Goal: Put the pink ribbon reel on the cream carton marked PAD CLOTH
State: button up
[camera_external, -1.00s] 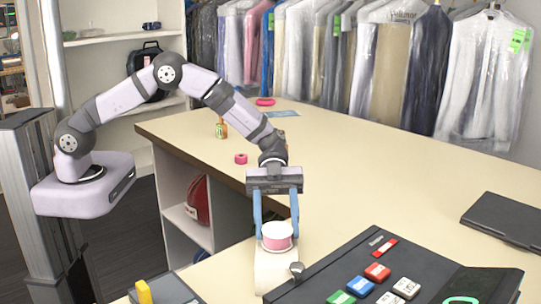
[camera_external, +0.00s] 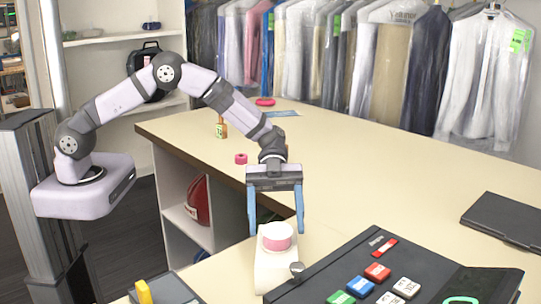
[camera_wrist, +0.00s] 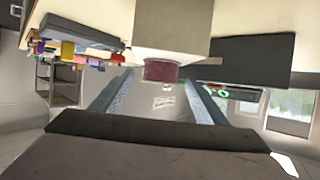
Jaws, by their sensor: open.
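The pink ribbon reel (camera_external: 277,238), pink with a pale top, sits upright on a cream block (camera_external: 274,272) at the counter's front edge. The block appears to be the carton, but I cannot read PAD CLOTH on it. My gripper (camera_external: 276,229) is open, with one blue finger on each side of the reel and gaps between. In the wrist view, the reel (camera_wrist: 162,71) shows dark pink between my spread fingers (camera_wrist: 158,90), against the cream block (camera_wrist: 172,22).
A black cash register (camera_external: 400,270) with coloured keys stands close at the right. A black folder (camera_external: 505,220) lies far right. The counter's middle is clear.

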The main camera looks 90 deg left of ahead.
jog(key=w+b+v, duration=0.1)
jog(key=b+v, duration=0.2)
jog(key=v, duration=0.8)
jog(key=shift+s+b, duration=0.3)
jog(key=shift+s, duration=0.2)
jog(key=w+a+r+n+t+y, duration=0.1)
jog(key=w+r+n+t+y, duration=0.25)
jog(key=w+t, duration=0.25)
jog(key=w+a+r+n+t+y, duration=0.2)
jog(key=w+r+n+t+y, duration=0.15)
jog(key=w+n+t, duration=0.2)
jog(key=s+a+f+n+g+y, duration=0.35)
jog(key=s+f, duration=0.35)
jog(key=s, duration=0.3)
jog(key=s+a+f+n+g+y, duration=0.35)
jog(key=s+f+y, duration=0.2)
jog(key=s, duration=0.45)
jog(key=s+d+f+g+h, duration=0.1)
jog(key=s+d+f+g, duration=0.1)
jog(key=s, duration=0.8)
jog(key=s+d+f+n+g+h, duration=0.1)
jog(key=s+d+f+g, duration=0.2)
jog(key=s, duration=0.7)
jog(key=shift+f+g, duration=0.35)
jog(key=shift+f, duration=0.25)
